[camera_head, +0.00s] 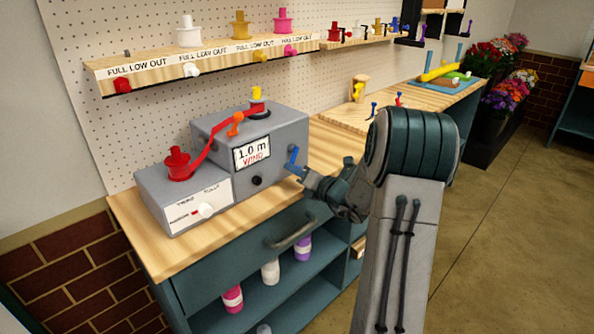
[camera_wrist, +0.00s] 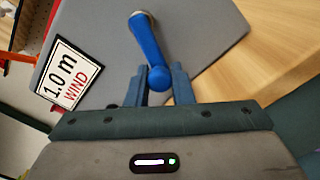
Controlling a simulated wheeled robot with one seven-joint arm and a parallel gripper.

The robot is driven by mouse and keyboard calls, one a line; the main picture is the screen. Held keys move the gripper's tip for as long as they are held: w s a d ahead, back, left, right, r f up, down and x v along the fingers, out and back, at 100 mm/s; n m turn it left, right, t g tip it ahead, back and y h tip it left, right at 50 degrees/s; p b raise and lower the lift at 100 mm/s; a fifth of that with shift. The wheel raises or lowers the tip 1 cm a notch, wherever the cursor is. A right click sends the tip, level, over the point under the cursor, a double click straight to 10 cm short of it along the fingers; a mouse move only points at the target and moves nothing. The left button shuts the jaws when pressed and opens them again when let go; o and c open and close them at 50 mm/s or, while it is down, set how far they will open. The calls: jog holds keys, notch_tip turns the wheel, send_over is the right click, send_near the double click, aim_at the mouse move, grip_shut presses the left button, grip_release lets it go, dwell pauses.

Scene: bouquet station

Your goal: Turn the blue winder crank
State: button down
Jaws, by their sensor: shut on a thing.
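The blue winder crank (camera_head: 293,161) sits on the right side of the grey winder machine (camera_head: 210,146). In the wrist view the crank arm (camera_wrist: 147,38) runs from its hub at the top down to a round knob (camera_wrist: 159,78). My gripper (camera_wrist: 160,84) is shut on that knob, one finger on each side. In the head view my gripper (camera_head: 304,174) reaches the crank from the right. The display (camera_head: 252,152) reads "1.0 m WIND" and also shows in the wrist view (camera_wrist: 68,76). A red ribbon runs from a red spool (camera_head: 178,163) across the machine.
The machine stands on a wooden counter (camera_head: 145,245) with a drawer handle (camera_head: 290,232) and a shelf of rolls below. A spool shelf (camera_head: 150,73) hangs on the pegboard behind. A wooden stand (camera_head: 359,88) and small coloured items are farther along the counter. Open floor lies right.

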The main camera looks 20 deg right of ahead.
jog(key=c, duration=1.3)
grip_release()
jog(key=shift+o, duration=0.2)
jog(key=v, duration=1.3)
jog(key=shift+s, duration=0.4)
jog(key=shift+d, duration=0.1)
